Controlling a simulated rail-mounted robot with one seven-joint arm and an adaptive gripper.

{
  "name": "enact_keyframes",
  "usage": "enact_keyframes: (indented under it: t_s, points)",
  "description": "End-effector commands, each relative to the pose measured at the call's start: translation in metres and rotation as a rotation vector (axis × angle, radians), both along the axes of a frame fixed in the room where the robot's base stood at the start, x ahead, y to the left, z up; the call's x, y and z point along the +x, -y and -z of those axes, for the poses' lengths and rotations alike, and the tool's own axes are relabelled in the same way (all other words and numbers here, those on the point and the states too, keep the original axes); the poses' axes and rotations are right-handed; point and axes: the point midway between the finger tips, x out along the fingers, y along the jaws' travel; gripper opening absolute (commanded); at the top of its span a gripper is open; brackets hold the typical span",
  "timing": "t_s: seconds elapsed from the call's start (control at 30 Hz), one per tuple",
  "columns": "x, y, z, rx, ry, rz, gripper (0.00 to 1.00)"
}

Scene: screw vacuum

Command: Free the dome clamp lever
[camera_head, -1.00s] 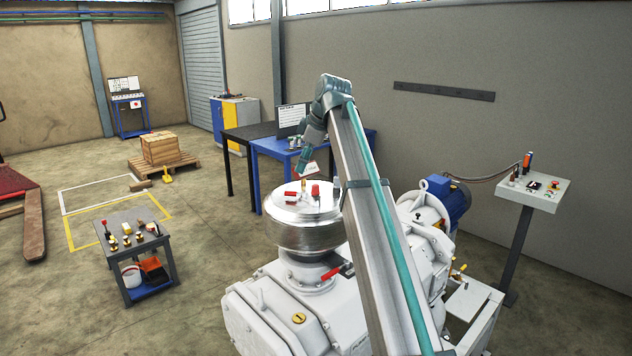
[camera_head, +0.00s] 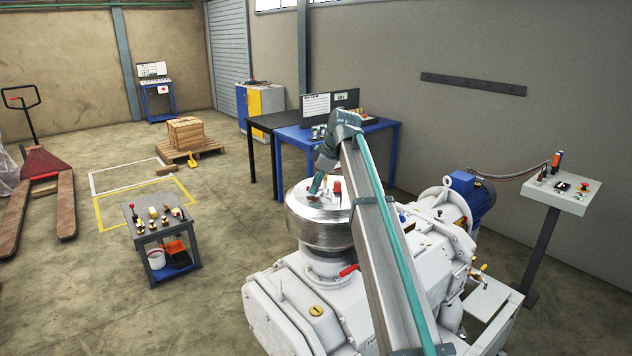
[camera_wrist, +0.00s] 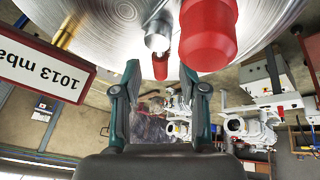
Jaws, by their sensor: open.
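The round polished metal dome (camera_head: 318,232) sits on top of the white pump (camera_head: 330,320). In the wrist view its brushed top (camera_wrist: 105,22) fills the upper part. A small lever with a red grip (camera_wrist: 160,67) and a silver stub sticks out from the dome top. My gripper (camera_wrist: 160,85) is open, with the red grip showing between and just beyond its two fingertips; contact cannot be told. In the head view my gripper (camera_head: 316,187) is over the dome top and hides the small lever.
A large red knob (camera_wrist: 208,35) is close on the right of my fingers. A "1013 mbar" display (camera_wrist: 45,75) and a brass rod (camera_wrist: 68,25) are on the left. Another red handle (camera_head: 348,270) is below the dome. A tool cart (camera_head: 160,240) stands left.

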Motion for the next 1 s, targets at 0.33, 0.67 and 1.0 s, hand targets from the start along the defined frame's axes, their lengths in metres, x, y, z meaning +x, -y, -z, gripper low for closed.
enact_keyframes:
  t_s: [0.33,0.67,1.0]
  points:
    - [0.0007,-0.0013,0.0035,0.000,0.000,0.000,0.41]
    - [0.0005,-0.0012,0.0034,-0.001,-0.001,0.000,0.00]
    - [0.0018,-0.0014,0.0039,-0.001,-0.001,0.045,0.00]
